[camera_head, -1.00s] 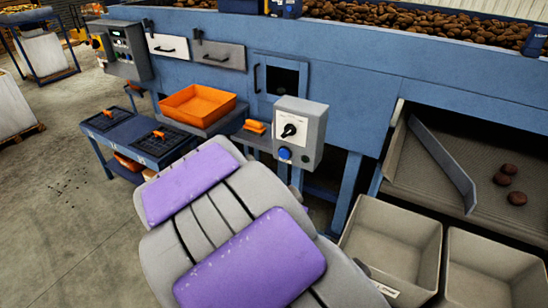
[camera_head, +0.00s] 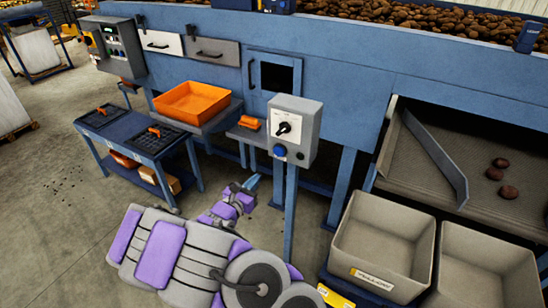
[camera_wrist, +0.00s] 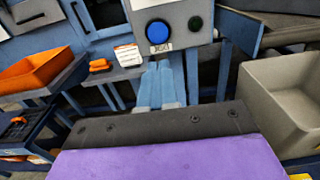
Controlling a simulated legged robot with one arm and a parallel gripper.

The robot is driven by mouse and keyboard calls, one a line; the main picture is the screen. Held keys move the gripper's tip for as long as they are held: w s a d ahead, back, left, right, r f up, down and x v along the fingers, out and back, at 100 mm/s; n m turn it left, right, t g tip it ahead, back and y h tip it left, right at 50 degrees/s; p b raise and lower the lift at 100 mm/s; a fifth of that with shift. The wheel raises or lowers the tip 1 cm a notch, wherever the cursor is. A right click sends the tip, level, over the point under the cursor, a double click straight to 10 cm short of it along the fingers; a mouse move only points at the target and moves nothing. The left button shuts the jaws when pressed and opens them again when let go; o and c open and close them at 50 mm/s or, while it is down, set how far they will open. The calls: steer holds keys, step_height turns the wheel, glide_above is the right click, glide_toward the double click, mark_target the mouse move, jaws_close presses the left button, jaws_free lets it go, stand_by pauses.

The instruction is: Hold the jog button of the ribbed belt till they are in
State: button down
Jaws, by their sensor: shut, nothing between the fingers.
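A grey control box (camera_head: 296,125) on a blue post carries a rotary switch (camera_head: 284,128), a blue button (camera_head: 279,150) and a small dark button (camera_head: 300,155). The blue button (camera_wrist: 158,33) and dark button (camera_wrist: 195,23) also show in the wrist view, with a partly hidden label below the blue one. My gripper (camera_head: 251,183) is shut and empty, below and left of the box, apart from the buttons. In the wrist view its blue fingers (camera_wrist: 160,68) point toward the blue button. The ribbed belt (camera_head: 410,150) is at right, with three potatoes (camera_head: 508,191) on it.
Two grey crates (camera_head: 340,240) stand below the belt. An orange tray (camera_head: 230,100) sits on a shelf at left, with a small orange object (camera_head: 249,122) nearer the box. A low blue table (camera_head: 120,130) holds black grids.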

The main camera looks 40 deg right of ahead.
mark_target(278, 153)
steer(key=shift+w+a+f, duration=0.15)
steer(key=shift+a, duration=0.25)
steer(key=b+x, duration=0.2)
steer(key=x, duration=1.2)
steer(key=shift+d, duration=0.15)
